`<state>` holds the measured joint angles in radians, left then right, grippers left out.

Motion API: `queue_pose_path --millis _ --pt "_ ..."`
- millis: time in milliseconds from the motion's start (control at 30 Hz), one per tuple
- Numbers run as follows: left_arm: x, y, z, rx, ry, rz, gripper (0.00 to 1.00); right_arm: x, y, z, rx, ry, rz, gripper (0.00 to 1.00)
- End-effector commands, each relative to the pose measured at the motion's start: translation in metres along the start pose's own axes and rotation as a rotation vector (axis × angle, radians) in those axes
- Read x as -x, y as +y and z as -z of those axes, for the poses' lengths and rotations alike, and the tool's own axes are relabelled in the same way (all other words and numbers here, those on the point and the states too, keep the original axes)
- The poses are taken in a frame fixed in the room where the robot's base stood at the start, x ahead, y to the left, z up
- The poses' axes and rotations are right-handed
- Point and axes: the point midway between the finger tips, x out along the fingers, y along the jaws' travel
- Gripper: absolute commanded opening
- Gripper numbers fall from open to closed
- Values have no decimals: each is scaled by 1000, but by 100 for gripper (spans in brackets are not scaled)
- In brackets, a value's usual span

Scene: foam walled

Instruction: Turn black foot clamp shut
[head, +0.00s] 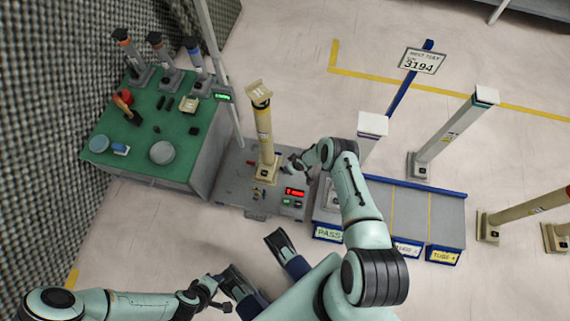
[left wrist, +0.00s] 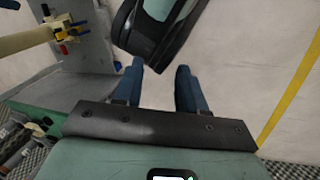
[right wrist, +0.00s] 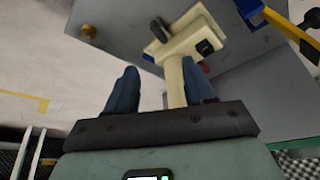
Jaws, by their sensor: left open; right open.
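A tan tube (head: 264,130) stands upright on a grey test stand (head: 232,185), with its square foot near the stand's middle. In the right wrist view its foot (right wrist: 190,40) has a short black lever (right wrist: 160,30) at its edge, which looks like the black foot clamp. The lever seems apart from my fingers. My right gripper (head: 298,164) is open just right of the foot; in its wrist view (right wrist: 160,88) the tube passes behind the right finger. My left gripper (head: 222,290) is open and empty, low in front of the stand, well away from the clamp.
A red-lit display box (head: 293,193) sits at the stand's front right. A green-topped bench (head: 140,150) with tools adjoins on the left. A grey rack (head: 400,205) with tubes stands on the right. A thin pole (head: 218,60) rises behind the stand.

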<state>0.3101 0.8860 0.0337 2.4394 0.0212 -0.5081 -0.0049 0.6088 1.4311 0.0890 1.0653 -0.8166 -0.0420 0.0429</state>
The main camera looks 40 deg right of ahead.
Motion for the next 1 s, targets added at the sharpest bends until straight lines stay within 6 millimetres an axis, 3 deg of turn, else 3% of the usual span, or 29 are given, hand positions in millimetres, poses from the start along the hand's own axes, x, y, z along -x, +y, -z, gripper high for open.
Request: queue_pose_path --millis 167,533,1000 --pt "-8 -3 8 2 22 2 40 -10 -1 -1 -13 2 0 53" --pt "-48 -21 68 18 183 17 40 -64 0 -3 -13 0 -1 53" --pt "-102 -81 -2 96 -59 119 40 -115 0 -1 -14 1 0 53"
